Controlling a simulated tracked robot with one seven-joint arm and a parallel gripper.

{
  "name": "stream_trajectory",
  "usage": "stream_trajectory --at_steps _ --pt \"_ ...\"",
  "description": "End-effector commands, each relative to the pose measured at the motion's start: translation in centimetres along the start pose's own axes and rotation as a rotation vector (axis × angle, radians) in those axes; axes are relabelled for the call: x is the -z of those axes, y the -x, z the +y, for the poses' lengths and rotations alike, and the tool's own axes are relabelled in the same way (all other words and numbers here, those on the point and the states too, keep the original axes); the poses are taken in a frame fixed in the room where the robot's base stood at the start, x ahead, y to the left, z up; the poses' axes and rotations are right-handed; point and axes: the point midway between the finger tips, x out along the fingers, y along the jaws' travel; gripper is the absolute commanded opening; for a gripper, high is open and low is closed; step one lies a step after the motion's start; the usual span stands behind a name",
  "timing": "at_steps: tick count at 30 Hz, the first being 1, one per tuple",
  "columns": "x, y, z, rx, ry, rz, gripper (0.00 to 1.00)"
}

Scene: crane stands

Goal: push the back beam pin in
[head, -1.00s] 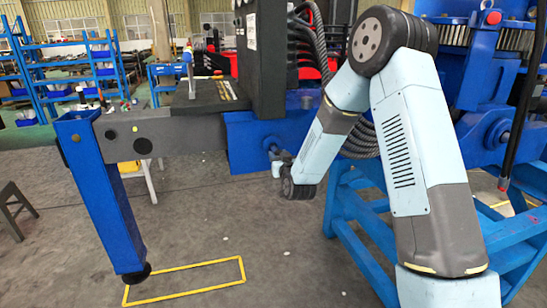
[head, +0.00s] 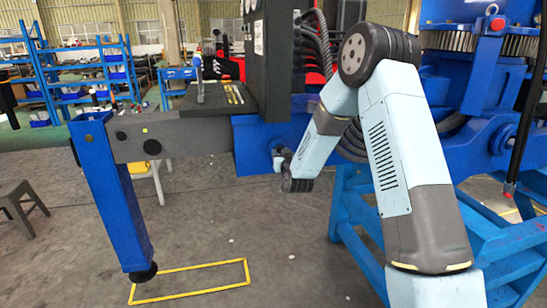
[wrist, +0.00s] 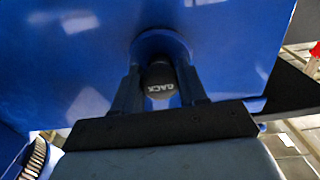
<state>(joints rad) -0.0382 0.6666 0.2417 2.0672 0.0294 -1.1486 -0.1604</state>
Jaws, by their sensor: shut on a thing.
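The back beam pin (wrist: 161,80) shows in the wrist view as a dark round knob with pale lettering, which seems to read BACK. It sits in a round blue collar (wrist: 160,40) on a blue face. My gripper (wrist: 160,68) has one dark finger on each side of the knob and is shut on it. The pin's shaft and its depth in the hole are hidden. In the head view, my gripper (head: 281,160) is at the blue beam housing (head: 255,150), where the grey beam (head: 185,135) comes out to the left. The knob is too small to make out there.
A blue outrigger leg (head: 118,200) hangs from the beam's left end, its black foot above a yellow floor outline (head: 190,283). A blue stand (head: 365,220) is at the right, beside my arm. Black hoses (head: 318,40) hang above. The floor below the beam is open.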

Motion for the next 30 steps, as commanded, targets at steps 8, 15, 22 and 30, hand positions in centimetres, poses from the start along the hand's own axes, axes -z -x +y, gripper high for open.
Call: stream_trajectory --at_steps 8,15,22,30 --pt "0.3 -0.3 -0.1 0.001 0.0 0.007 0.52" --pt "0.2 -0.2 0.1 -0.002 0.0 0.006 0.65" --pt "0.2 0.3 0.2 -0.003 0.0 0.005 0.65" --pt "0.1 4.3 0.2 -0.004 0.001 0.003 0.65"
